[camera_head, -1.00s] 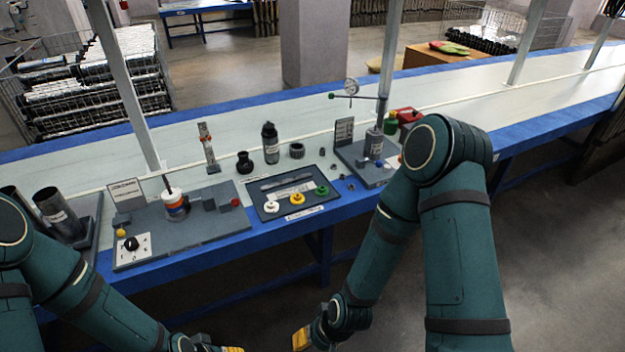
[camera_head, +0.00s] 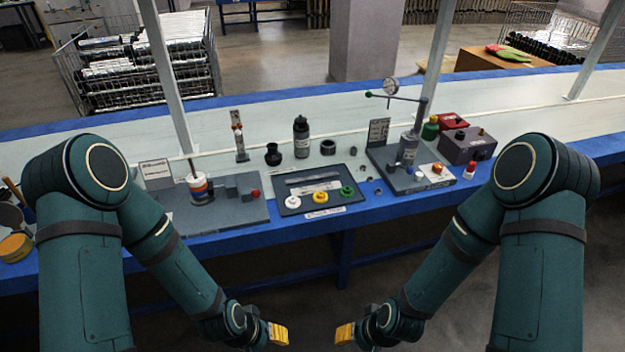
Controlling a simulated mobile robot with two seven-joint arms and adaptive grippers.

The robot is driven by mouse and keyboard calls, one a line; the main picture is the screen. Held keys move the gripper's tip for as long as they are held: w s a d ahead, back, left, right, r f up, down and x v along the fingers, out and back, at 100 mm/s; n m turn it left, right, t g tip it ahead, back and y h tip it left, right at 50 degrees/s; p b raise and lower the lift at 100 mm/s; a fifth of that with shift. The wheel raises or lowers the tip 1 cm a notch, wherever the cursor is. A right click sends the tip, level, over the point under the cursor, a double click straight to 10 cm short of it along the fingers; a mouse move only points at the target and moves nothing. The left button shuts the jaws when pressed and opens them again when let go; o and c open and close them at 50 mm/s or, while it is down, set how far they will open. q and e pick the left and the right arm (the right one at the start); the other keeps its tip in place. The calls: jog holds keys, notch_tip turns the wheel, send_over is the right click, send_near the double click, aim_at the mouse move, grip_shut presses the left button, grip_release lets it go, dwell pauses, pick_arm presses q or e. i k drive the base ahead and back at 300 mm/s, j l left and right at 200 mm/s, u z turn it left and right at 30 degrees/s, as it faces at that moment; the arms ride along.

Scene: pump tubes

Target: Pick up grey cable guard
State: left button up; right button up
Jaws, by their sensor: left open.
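A long thin grey strip (camera_head: 312,178), which looks like the grey cable guard, lies along the back of a dark tray (camera_head: 287,205) on the bench. White, yellow and green round parts lie in front of it in the tray. My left gripper (camera_head: 278,334) has yellow fingertips and hangs low in front of the bench, well apart from the strip. It is open and seems empty. My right gripper (camera_head: 345,334) hangs low to its right, also apart from the bench. Its jaw opening cannot be made out.
A grey fixture (camera_head: 215,215) stands left of the tray. A right-hand stand (camera_head: 385,157) carries a cylinder and gauge arm. A black bottle (camera_head: 301,138), a dark jar (camera_head: 272,154) and a dark ring (camera_head: 328,147) stand behind the tray. The bench's blue front edge (camera_head: 340,217) lies between grippers and tray.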

aim_at(323, 176)
jog(key=z, duration=1.1)
jog(key=i+j+z, duration=0.1)
jog(key=j+z, duration=0.7)
jog(key=z, duration=0.2)
jog(key=j+z, duration=0.25)
jog(key=j, duration=0.2)
jog(key=k+j+z, duration=0.25)
jog(key=j, duration=0.6)
jog(key=k+j, duration=0.15)
jog(key=j, duration=0.2)
jog(key=j+z, duration=0.1)
jog(key=j, duration=0.3)
jog(key=k+j, duration=0.15)
jog(key=j, duration=0.25)
